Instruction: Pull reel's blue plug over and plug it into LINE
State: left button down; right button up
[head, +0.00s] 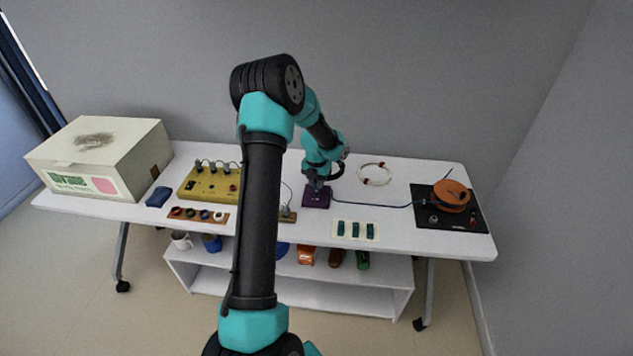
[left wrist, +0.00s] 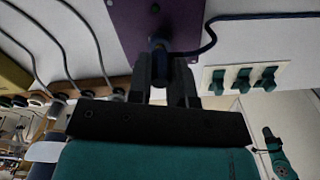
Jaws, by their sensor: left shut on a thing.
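My left gripper (head: 316,184) is over the small purple box (head: 317,199) at mid-table. In the left wrist view its fingers (left wrist: 165,84) are shut on the blue plug (left wrist: 160,62). The plug is at the edge of the purple box (left wrist: 142,22); I cannot tell whether it is seated in a socket. A blue cable (head: 385,206) runs from the plug across the table to the orange reel (head: 452,195) on a black mat (head: 468,219). The LINE label cannot be read. My right gripper is not in view.
A yellow box (head: 210,184) with several grey plugs and leads stands to the left, behind a brown strip with rings (head: 199,217). A white panel with three green switches (head: 355,230) lies in front right. A red-and-white loop (head: 375,174) lies behind. A large carton (head: 103,160) fills the left end.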

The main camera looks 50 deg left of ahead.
pick_arm(q)
jog(key=shift+f, duration=0.4)
jog(key=c, duration=1)
grip_release()
jog(key=shift+o, duration=0.2)
jog(key=shift+r, duration=0.1)
jog(key=shift+r, duration=3.7)
